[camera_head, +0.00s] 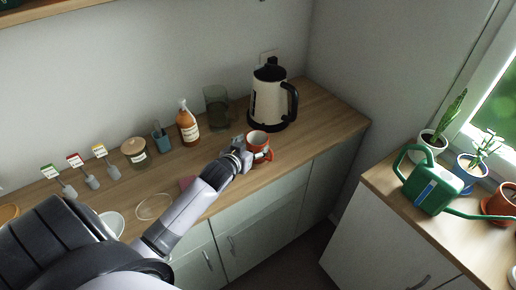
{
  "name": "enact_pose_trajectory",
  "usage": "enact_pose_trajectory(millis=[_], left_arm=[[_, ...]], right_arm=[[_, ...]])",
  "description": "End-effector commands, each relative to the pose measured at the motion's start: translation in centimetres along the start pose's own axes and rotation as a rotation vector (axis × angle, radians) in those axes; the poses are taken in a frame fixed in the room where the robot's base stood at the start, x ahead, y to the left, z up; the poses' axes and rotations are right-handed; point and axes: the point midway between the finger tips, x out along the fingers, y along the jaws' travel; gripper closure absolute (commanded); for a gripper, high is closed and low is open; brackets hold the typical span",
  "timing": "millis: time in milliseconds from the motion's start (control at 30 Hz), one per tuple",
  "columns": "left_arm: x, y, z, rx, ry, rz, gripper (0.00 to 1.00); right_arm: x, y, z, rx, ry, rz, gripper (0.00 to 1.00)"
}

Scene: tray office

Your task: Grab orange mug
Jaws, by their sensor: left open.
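The orange mug (259,141) stands upright on the wooden counter, in front of the kettle, with its pale inside facing up. My left gripper (257,156) is at the mug's front side, with its fingers close to the mug's lower front. The gripper is open. The fingers overlap part of the mug in the picture, and I cannot tell whether they touch it. My right gripper is not in view.
A cream and black kettle (269,97) stands just behind the mug. A glass pitcher (216,108), an amber bottle (187,124) and a jar (136,152) line the wall. A green watering can (432,190) and plants stand on the right counter. Counter right of the kettle is clear.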

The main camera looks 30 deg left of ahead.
Motion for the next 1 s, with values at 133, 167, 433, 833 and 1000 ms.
enact_pose_trajectory(millis=[133, 167, 433, 833, 1000], left_arm=[[0.8, 0.0, 0.1, -0.001, -0.001, -0.001, 0.35], [1.1, 0.0, 0.1, -0.001, -0.002, -0.001, 0.35], [4.3, 0.0, 0.6, 0.0, 0.0, -0.001, 0.35], [5.3, 0.1, 0.8, 0.0, 0.0, 0.001, 0.35], [5.3, 0.1, 0.8, 0.0, -0.001, 0.0, 0.46]], right_arm=[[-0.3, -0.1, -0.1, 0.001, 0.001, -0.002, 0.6], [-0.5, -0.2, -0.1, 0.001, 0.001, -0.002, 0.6], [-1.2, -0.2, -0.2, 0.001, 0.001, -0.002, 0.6], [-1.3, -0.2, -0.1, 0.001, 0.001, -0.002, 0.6], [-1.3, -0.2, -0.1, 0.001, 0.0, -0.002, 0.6]])
